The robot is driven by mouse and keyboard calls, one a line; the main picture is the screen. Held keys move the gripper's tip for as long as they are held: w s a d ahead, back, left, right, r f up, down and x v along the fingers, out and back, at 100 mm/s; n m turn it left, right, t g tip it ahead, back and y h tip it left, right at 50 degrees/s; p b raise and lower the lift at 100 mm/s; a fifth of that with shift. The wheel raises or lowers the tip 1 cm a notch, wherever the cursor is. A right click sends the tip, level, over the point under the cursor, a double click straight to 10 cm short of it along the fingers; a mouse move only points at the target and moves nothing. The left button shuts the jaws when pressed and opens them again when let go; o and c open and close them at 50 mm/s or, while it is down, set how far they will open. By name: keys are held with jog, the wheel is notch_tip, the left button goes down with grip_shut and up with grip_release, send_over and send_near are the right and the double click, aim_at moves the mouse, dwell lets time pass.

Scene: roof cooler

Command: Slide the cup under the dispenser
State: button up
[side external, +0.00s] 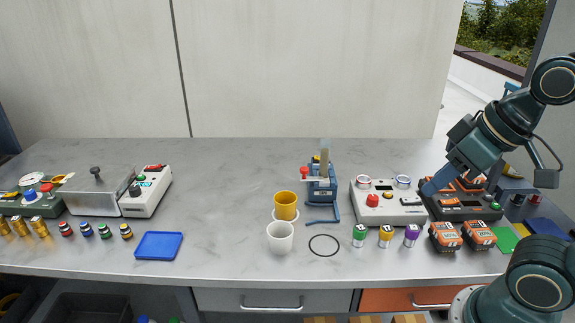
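A white cup (280,238) stands upright on the grey counter, near its front. A yellow cup (286,206) stands just behind it on a small white-rimmed round base. A blue device (321,188) with a red knob and a clear upper part, which looks like the dispenser, stands behind and right of both cups. A blue bracket-like piece reaches forward from its foot. My gripper (427,189) is far to the right of the cups, above the right-hand equipment, apart from both cups. Its fingers are seen edge-on, so I cannot tell their opening.
A thin black ring (324,245) lies right of the white cup. A white control box (388,203) and several small coloured cans stand farther right, with orange-and-black blocks (445,237) beyond. A blue tray (158,245) lies left. The counter between tray and cups is clear.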

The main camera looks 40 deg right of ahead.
jog(key=c, duration=0.6)
jog(key=shift+w+r, duration=0.15)
jog(key=shift+w, duration=0.05)
grip_shut()
jog(key=w+a+r+n+g, duration=0.1)
jog(key=w+n, duration=0.1)
jog(key=w, duration=0.9)
jog(key=w+a+r+n+g, duration=0.1)
jog(key=w+r+n+g, duration=0.15)
jog(key=w, duration=0.85)
jog(key=w+a+f+n+g, duration=0.1)
jog(key=w+a+f+n, duration=0.1)
jog(key=w+f, duration=0.7)
jog(key=w+a+f+n+g, duration=0.1)
jog(key=w+a+f+n, duration=0.1)
jog(key=w+f, duration=0.6)
jog(key=shift+w+a+f, duration=0.35)
jog(key=shift+w+a, duration=0.05)
jog(key=shift+w, duration=0.35)
